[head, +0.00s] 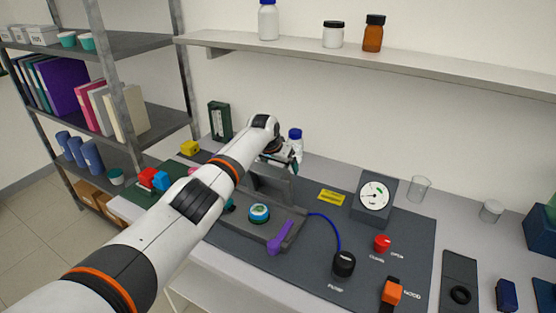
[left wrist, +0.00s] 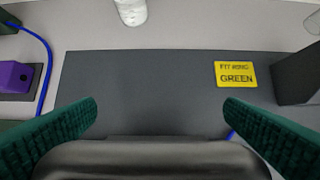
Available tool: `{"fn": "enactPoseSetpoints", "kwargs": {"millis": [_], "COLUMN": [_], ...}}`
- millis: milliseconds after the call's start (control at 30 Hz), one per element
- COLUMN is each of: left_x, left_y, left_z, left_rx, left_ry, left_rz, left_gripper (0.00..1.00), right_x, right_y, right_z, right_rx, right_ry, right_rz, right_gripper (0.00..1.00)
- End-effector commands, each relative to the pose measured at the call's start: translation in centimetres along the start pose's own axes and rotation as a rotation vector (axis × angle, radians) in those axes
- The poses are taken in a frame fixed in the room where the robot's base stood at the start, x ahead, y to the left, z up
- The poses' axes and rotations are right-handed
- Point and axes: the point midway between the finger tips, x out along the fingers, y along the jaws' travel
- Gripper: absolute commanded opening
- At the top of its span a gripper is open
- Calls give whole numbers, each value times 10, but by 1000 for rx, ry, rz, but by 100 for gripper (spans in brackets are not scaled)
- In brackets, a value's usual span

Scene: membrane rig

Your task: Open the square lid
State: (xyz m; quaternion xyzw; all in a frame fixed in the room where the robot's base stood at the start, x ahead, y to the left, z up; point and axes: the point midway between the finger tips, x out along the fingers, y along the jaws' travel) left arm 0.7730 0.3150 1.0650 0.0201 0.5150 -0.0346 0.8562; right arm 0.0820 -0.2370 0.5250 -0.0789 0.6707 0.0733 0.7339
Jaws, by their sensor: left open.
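The square lid (head: 273,184) is a dark grey panel. In the head view it stands raised at the back of a dark square housing (head: 246,229), partly hidden behind my left arm. A round teal and white part (head: 259,212) shows uncovered in the housing. A purple lever (head: 282,238) is at the housing's front right. My left gripper (head: 280,160) is just behind and above the lid's top edge. In the left wrist view its green fingers (left wrist: 163,105) are wide apart with grey mat between them. I cannot tell whether it touches the lid. My right gripper is out of view.
A yellow label (head: 331,197) and a gauge box (head: 376,197) are right of the lid. A white bottle with a blue cap (head: 295,135) stands behind my gripper. A red knob (head: 381,243), a black knob (head: 344,263) and an orange switch (head: 391,291) are at the front right.

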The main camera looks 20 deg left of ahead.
Motion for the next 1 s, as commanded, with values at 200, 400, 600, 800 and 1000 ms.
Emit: {"fn": "enactPoseSetpoints", "kwargs": {"millis": [200,400,600,800,1000], "left_x": [-15,-39,-72,-101,-114], "left_y": [1,0,0,-2,-2], "left_z": [2,1,1,0,0], "left_rx": [1,3,2,2,3], "left_ry": [-3,-3,-2,2,5], "left_rz": [0,1,1,-1,-2], "left_gripper": [92,92,92,92,92], "right_x": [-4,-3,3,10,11], "right_y": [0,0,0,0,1], "right_z": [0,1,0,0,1], "right_rx": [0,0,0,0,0], "right_ry": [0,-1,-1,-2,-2], "right_rz": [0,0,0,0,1], "right_gripper": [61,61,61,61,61]}}
